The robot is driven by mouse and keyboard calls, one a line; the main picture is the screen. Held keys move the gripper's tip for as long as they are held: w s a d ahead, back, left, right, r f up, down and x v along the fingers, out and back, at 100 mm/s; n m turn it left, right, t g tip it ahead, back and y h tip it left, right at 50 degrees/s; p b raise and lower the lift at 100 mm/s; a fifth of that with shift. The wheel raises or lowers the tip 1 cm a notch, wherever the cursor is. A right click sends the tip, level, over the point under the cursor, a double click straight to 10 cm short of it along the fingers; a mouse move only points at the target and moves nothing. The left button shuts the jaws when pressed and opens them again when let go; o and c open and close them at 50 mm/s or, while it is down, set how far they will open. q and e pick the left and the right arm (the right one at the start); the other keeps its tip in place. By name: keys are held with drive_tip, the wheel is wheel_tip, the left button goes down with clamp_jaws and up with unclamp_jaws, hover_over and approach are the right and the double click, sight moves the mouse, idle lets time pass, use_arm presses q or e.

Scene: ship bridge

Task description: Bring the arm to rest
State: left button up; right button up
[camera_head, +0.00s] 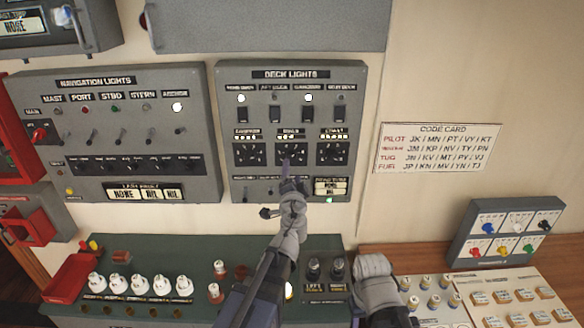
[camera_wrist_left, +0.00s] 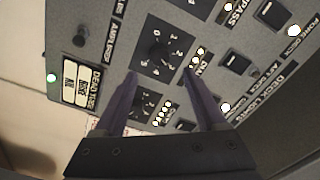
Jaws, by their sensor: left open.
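My left gripper (camera_head: 287,165) is in front of the deck lights panel (camera_head: 230,90), with its tips over the lower middle of the panel near the middle rotary dial (camera_head: 291,153). In the left wrist view the gripper (camera_wrist_left: 161,76) has its two dark fingers apart with nothing between them, and a rotary dial (camera_wrist_left: 160,48) shows just beyond the tips. I cannot tell whether the tips touch the panel. My right arm (camera_head: 376,285) shows at the bottom, with its fingers out of sight.
The navigation lights panel (camera_head: 90,87) is on the left. A green console (camera_head: 230,250) with several white knobs lies below. A code card (camera_head: 436,148) hangs on the wall at right, above a grey switch box (camera_head: 470,250). The wall around the card is clear.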

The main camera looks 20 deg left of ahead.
use_arm(q)
drive_tip(key=shift+s+d, duration=0.1)
drive_tip(key=shift+s, duration=0.1)
drive_tip(key=s+d+f+n+g+y+b, duration=0.1)
drive_tip(key=s+f+n+g+b, duration=0.35)
drive_tip(key=f, duration=0.75)
drive_tip(key=s+d+f+n+g+b, duration=0.15)
drive_tip(key=s+f+g+b, duration=0.45)
drive_tip(key=f, duration=0.6)
drive_tip(key=s+d+f+g+h+b, duration=0.2)
drive_tip(key=s+d+f, duration=0.4)
drive_tip(key=s, duration=0.3)
drive_tip(key=s+d+f+m+g+h+b, duration=0.1)
drive_tip(key=s+d+f+g+h+b, duration=0.1)
drive_tip(key=s+d+f+g, duration=0.3)
drive_tip(key=s+f, duration=0.2)
drive_tip(key=s, duration=0.2)
drive_tip(key=shift+d+h+b, duration=0.35)
drive_tip(key=shift+d+h, duration=0.05)
drive_tip(key=shift+w, duration=0.1)
